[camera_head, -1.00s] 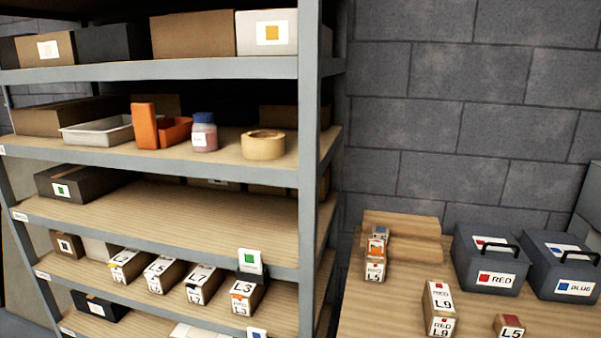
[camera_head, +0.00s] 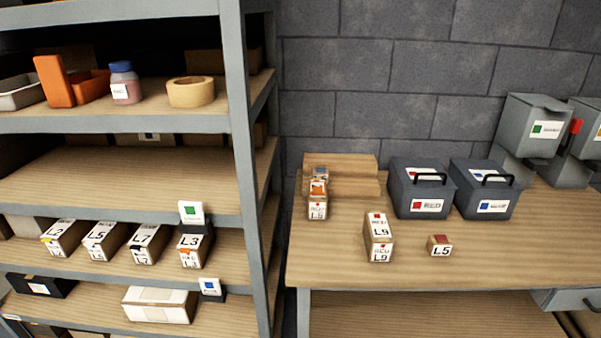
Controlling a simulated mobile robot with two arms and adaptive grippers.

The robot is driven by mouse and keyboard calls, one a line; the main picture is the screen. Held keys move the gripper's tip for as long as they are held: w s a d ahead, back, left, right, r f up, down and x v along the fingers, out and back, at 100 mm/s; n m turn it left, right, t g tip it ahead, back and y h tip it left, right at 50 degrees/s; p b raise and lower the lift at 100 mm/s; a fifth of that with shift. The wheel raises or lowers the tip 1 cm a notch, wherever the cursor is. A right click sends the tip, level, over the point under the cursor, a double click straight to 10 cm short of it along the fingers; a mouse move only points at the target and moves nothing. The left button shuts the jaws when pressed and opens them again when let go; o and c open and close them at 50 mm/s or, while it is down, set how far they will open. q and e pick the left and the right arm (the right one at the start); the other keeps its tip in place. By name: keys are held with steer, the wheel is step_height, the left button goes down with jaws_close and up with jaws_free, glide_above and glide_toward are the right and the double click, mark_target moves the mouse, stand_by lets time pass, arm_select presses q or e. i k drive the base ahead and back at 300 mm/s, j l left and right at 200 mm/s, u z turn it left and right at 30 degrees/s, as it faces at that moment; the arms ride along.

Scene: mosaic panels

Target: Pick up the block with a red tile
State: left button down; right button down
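A small block marked L5 (camera_head: 440,246) with a red tile on top lies on the table, toward its front. Left of it stands a taller block marked RED L9 (camera_head: 378,238) with red marks on its labels. Farther left, a stack of blocks with an orange tile (camera_head: 317,198) stands in front of wooden boards; its lowest label seems to read L5. Neither of my grippers shows in the head view.
A box labelled RED (camera_head: 421,188) and a box with a blue tile (camera_head: 485,190) stand at the back of the table (camera_head: 335,262). Grey bins (camera_head: 535,138) are at the right. The shelf unit (camera_head: 241,150) holds blocks marked L2, L5, L7 and L3 (camera_head: 195,246). The table's front right is clear.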

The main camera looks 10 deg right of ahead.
mark_target(437, 245)
steer(key=z, duration=1.3)
